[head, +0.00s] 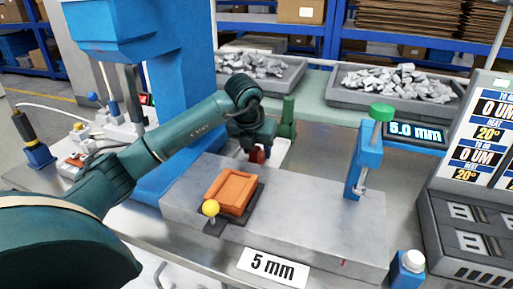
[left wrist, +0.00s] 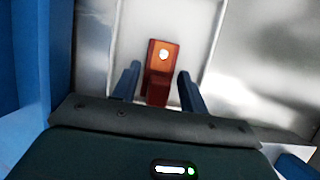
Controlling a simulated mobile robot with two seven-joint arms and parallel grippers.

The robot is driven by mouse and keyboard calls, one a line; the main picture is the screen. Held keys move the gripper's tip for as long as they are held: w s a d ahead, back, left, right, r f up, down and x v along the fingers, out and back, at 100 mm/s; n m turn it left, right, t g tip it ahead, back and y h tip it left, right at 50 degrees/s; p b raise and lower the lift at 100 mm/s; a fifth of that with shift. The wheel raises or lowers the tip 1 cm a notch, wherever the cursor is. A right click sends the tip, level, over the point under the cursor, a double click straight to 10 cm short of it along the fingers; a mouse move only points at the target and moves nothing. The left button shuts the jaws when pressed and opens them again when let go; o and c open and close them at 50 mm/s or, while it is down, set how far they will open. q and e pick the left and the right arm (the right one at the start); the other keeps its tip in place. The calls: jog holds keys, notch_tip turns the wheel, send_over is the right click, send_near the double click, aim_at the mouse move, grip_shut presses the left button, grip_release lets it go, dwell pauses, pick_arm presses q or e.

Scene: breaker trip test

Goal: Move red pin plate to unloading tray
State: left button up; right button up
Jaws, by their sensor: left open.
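A small red piece (head: 257,156), which looks like the red pin plate, is just below my left gripper (head: 257,146) in the head view. In the left wrist view the red piece (left wrist: 158,72) has a pale round spot and lies over a pale tray-like surface (left wrist: 135,40). My left gripper (left wrist: 159,86) is open, its blue fingers on either side of the piece with gaps showing. In the head view a white tray (head: 277,155), possibly the unloading tray, is partly hidden behind the gripper. My right gripper is not in view.
An orange block (head: 232,192) sits in a dark fixture with a yellow knob (head: 210,208) on the grey slab (head: 310,215). A blue post with a green knob (head: 368,155) stands to the right. A blue machine column (head: 180,90) rises behind my left arm. Bins of grey pieces (head: 395,85) are behind.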

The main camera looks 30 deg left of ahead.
pick_arm(q)
jog(key=shift+r, duration=0.3)
jog(key=v, duration=1.1)
jog(key=shift+s+r+p, duration=0.3)
jog(key=shift+r+p, duration=0.05)
jog(key=shift+p, duration=0.1)
